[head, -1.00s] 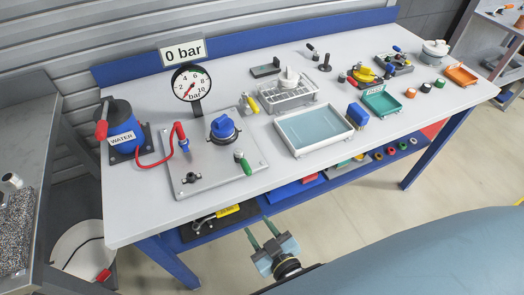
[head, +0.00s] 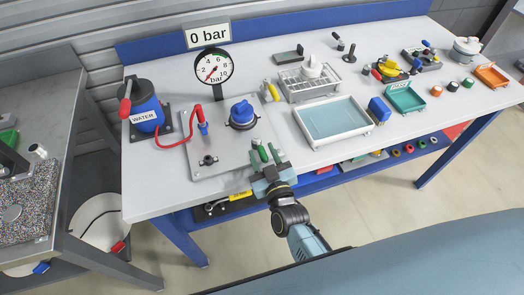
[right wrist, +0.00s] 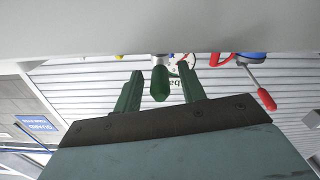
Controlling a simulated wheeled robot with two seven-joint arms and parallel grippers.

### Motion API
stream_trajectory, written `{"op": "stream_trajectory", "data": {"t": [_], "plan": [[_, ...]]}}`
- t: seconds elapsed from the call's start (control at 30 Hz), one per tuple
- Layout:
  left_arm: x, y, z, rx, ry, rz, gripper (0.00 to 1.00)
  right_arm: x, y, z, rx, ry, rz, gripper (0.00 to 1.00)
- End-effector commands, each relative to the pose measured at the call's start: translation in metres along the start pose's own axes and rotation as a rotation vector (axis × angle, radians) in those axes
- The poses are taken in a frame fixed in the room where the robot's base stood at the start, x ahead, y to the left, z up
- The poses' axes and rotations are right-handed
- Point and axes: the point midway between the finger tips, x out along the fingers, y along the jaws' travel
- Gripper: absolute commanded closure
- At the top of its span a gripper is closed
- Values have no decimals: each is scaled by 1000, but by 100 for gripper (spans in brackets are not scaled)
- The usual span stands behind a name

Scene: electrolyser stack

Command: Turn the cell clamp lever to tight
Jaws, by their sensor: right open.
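The clamp lever (head: 263,154) has a green handle and sits at the front right of the grey metal plate (head: 211,174) that carries the blue knob. My right gripper (head: 266,160) is at the plate's front edge, with its green fingers on either side of the handle. In the right wrist view the lever's handle (right wrist: 160,84) shows between the two spread fingers of my right gripper (right wrist: 160,92), with a gap on each side. The gripper is open and holds nothing. The lever's base is mostly hidden by the fingers in the head view. My left gripper is not in view.
The blue knob (head: 242,114), a gauge (head: 213,69) under a "0 bar" sign (head: 208,36), and a red hose (head: 180,141) from the water pump (head: 145,113) are close by. A yellow-handled part (head: 271,90) stands behind. A water tray (head: 334,121) lies to the right.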

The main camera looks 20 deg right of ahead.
Motion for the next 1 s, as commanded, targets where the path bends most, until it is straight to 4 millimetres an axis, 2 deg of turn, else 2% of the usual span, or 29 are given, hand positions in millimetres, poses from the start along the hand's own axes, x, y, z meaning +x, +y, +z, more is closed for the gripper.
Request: {"op": "stream_trajectory", "data": {"t": [0.13,0.43,0.73,1.0], "plan": [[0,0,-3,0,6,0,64,10,0,0,0,0,0,59],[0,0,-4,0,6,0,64,12,0,0,0,0,0,59],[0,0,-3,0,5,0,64,12,0,0,0,0,0,99],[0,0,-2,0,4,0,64,11,1,0,0,0,-1,100]]}}
